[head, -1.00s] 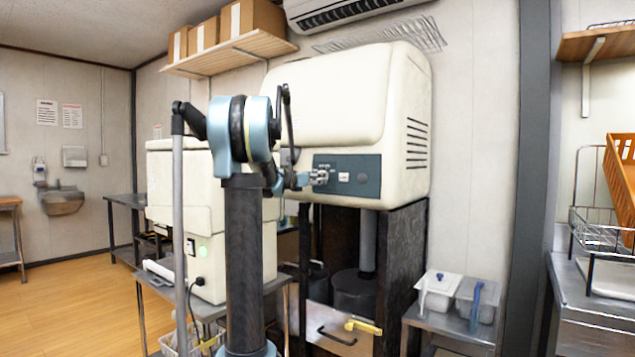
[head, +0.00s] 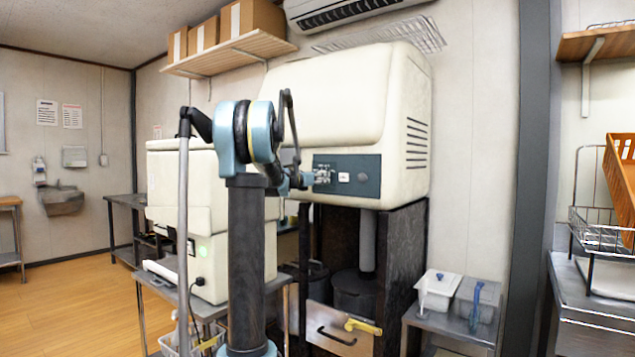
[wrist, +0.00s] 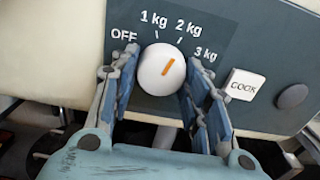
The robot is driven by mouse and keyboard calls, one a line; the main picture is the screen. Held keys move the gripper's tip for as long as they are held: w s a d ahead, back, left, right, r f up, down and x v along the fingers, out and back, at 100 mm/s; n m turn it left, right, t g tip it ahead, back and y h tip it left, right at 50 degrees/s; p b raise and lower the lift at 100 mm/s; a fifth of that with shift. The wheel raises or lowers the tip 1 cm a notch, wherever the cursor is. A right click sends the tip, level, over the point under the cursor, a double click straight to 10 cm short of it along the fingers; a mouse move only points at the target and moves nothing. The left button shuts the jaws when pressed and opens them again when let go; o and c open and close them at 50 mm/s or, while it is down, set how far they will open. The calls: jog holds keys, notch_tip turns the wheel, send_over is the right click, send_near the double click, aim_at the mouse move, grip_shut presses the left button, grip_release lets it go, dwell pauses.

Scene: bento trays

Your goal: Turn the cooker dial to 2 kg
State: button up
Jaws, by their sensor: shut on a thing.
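The cooker dial (wrist: 158,82) is a round white knob with an orange mark, on a dark grey-blue panel (wrist: 262,52) labelled OFF, 1 kg, 2 kg and 3 kg. In the wrist view its orange mark points up and slightly right, roughly toward the 2 kg label (wrist: 188,27). My gripper (wrist: 160,72) has a finger on each side of the dial and is shut on it. In the head view my gripper (head: 320,174) is at the left part of the panel of the large cream cooker (head: 335,105) and hides the dial.
A square white COOK button (wrist: 243,86) and a round dark button (wrist: 292,96) sit right of the dial. A small side table (head: 450,325) holds two containers.

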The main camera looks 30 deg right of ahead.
jog(key=shift+w+m, duration=0.1)
jog(key=shift+m, duration=0.2)
jog(key=o, duration=1.1)
jog(key=shift+a, duration=0.1)
jog(key=v, duration=1.2)
jog(key=shift+f, duration=0.1)
